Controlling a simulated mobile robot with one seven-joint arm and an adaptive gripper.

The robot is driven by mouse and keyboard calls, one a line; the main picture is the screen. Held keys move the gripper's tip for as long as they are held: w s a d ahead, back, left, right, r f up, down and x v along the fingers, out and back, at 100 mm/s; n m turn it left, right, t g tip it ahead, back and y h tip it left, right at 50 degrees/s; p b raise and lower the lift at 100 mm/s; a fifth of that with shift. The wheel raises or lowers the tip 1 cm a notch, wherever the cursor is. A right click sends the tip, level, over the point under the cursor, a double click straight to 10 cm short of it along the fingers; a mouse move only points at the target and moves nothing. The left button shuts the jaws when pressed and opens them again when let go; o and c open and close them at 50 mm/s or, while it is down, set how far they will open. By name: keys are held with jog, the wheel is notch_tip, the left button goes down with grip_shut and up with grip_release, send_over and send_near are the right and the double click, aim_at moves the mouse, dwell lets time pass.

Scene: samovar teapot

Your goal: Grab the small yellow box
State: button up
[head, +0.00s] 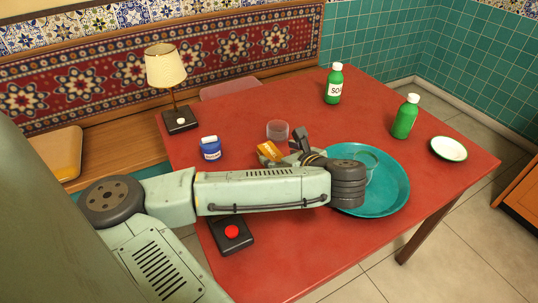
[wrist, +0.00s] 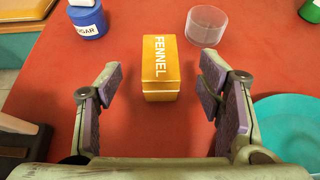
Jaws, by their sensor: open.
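The small yellow box (wrist: 160,75), labelled "FENNEL", stands on the red table. In the wrist view it sits ahead of and between the spread fingers of my gripper (wrist: 163,92), with space on both sides and nothing held. In the head view the yellow box (head: 270,151) is partly hidden behind my arm and gripper (head: 288,154). My gripper is open and does not visibly touch the box.
A clear cup (wrist: 207,26) stands close behind the box on the right. A blue sugar jar (head: 210,148) is to its left. A teal tray (head: 398,190) lies to the right. Green soap bottles (head: 333,85), a lamp (head: 166,75), a white bowl (head: 449,148) and a red-button box (head: 231,234) are farther off.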

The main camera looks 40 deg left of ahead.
aim_at(272, 152)
jog(key=shift+f+p+x, duration=0.25)
jog(key=shift+p+x, duration=0.65)
jog(key=shift+x, duration=2.55)
jog(key=shift+d, duration=0.15)
jog(key=shift+c, duration=0.5)
jog(key=c, duration=1.2)
jog(key=shift+o, duration=0.2)
jog(key=shift+r, duration=0.15)
